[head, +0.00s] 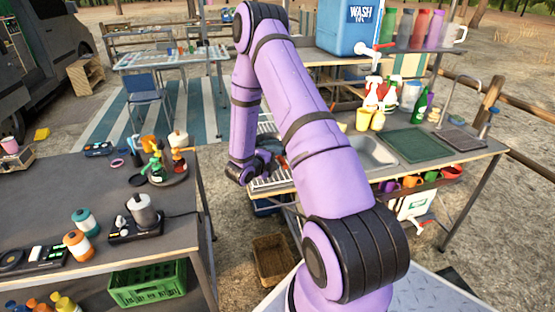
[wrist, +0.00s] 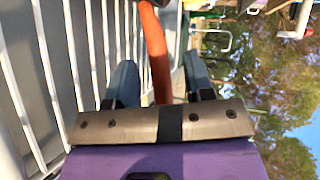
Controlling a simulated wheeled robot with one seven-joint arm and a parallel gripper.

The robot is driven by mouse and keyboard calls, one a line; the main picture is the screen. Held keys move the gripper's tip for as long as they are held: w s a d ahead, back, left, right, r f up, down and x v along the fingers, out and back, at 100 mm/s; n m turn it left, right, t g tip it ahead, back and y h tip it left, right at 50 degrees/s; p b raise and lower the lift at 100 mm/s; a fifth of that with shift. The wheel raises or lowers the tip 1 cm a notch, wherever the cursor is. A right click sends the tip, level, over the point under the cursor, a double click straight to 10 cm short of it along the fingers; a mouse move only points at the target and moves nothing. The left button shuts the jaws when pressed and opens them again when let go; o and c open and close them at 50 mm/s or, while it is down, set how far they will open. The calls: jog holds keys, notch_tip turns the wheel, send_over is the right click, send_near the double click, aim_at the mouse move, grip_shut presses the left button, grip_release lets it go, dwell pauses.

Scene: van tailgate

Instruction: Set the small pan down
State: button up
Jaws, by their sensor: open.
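An orange-red handle (wrist: 155,45), which looks like the small pan's, runs between the two fingers of my gripper (wrist: 160,77) in the wrist view. The fingers stand apart, with a gap on both sides of the handle. In the head view my gripper (head: 267,166) is over the white wire rack (head: 272,182) at the left end of the sink counter, and a small bit of red (head: 281,162) shows beside it. The pan's body is hidden, so I cannot tell how it rests. The rack's white bars (wrist: 52,75) fill the left of the wrist view.
Right of the rack are the sink basin (head: 371,152), a green mat (head: 418,145), spray bottles (head: 380,92) and a blue water container (head: 349,30). A grey table (head: 95,185) with several items stands at left. A wicker basket (head: 271,259) is on the ground.

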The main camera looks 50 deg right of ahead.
jog(key=v, duration=0.9)
jog(key=shift+a+r, duration=0.15)
jog(key=shift+a, duration=0.1)
jog(key=shift+w+a+r, duration=0.1)
jog(key=shift+a+r, duration=0.05)
jog(key=shift+a, duration=0.05)
jog(key=w+a+r+n+t+y, duration=0.3)
jog(key=w+r+n+t, duration=0.1)
jog(key=w+r, duration=0.25)
jog(key=a+r+n+t+y, duration=0.5)
jog(key=a+r+n+y, duration=0.6)
jog(key=r, duration=0.7)
jog(key=s+a+r+n+g+y, duration=0.1)
jog(key=s+a+r+n, duration=0.3)
jog(key=s+n, duration=0.2)
jog(key=s+a+r+n+y, duration=0.1)
jog(key=s+a+r+n, duration=0.3)
jog(key=s+a+n, duration=0.15)
jog(key=s+d+r+n+g, duration=0.1)
jog(key=s+n, duration=0.3)
jog(key=s, duration=0.5)
jog(key=s+r+n+g+h, duration=0.1)
jog(key=s+n+g, duration=0.2)
jog(key=s, duration=0.7)
jog(key=shift+s+d+r+n, duration=0.3)
jog(key=shift+d+r+n, duration=0.1)
jog(key=shift+n, duration=0.15)
